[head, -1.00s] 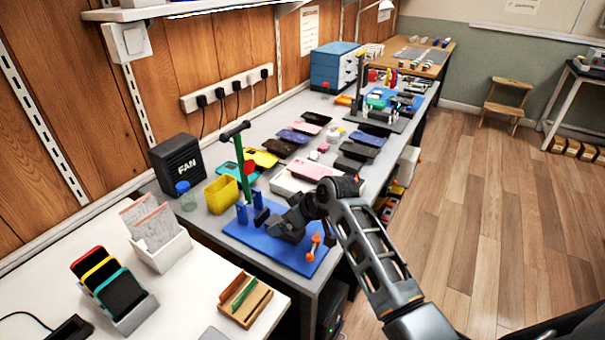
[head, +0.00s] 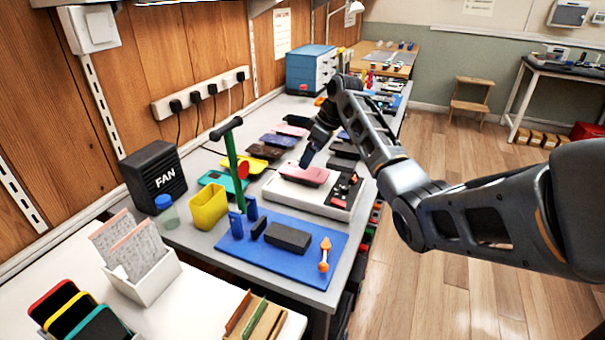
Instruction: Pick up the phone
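A pink phone (head: 304,174) lies flat on a white box-like tray (head: 320,206) in the middle of the bench. My gripper (head: 306,161) is just behind the pink phone, pointing down and to the left. I cannot tell whether it touches the phone, and its fingers are too small and dark to tell open from shut.
A green post (head: 231,165) stands by a yellow cup (head: 208,206) at the mat's back left. A black fan box (head: 154,176) stands near the wall. A phone rack (head: 75,312) and a white card holder (head: 143,272) are in front.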

